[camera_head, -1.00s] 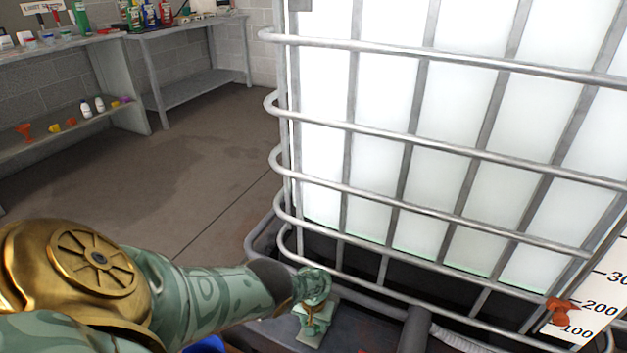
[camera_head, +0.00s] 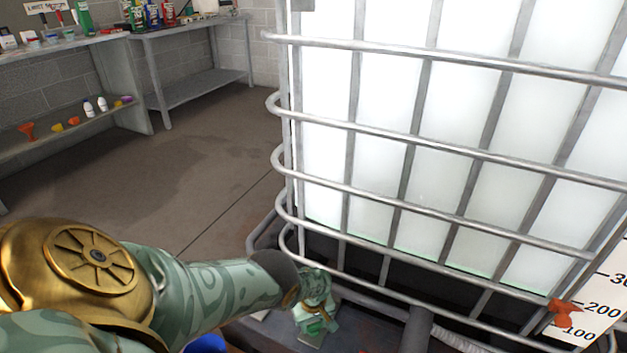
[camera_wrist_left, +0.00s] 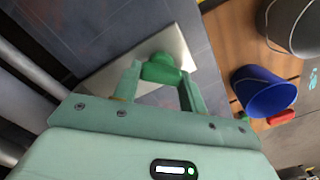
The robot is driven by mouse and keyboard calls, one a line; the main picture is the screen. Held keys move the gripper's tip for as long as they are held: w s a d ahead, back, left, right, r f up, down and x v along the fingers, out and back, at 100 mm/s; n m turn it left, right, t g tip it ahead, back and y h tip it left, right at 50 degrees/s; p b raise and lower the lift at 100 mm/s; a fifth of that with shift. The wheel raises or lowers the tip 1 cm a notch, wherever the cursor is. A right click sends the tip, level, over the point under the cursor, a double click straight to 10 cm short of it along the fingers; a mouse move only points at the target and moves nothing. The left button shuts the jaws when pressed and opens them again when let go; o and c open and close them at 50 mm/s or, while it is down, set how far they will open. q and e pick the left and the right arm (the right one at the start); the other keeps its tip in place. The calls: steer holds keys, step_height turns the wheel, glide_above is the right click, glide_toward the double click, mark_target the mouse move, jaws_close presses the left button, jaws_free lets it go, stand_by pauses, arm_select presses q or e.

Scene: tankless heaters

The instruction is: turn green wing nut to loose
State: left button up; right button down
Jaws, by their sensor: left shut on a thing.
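The green wing nut (camera_wrist_left: 161,69) shows in the left wrist view, in front of a pale metal plate (camera_wrist_left: 105,84). My left gripper (camera_wrist_left: 158,78) has one finger on each side of it and is shut on it. In the head view my left gripper (camera_head: 318,322) is low in the middle, by the lower front edge of the caged tank, and largely hides the nut. My right gripper is in neither view.
A white tank in a metal cage (camera_head: 430,150) fills the right of the head view. An orange part (camera_head: 564,311) is at its lower right. In the left wrist view a blue bucket (camera_wrist_left: 266,92) and a grey bucket (camera_wrist_left: 294,26) stand to the right.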

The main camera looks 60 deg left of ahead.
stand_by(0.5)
arm_select(q)
steer(key=o, duration=1)
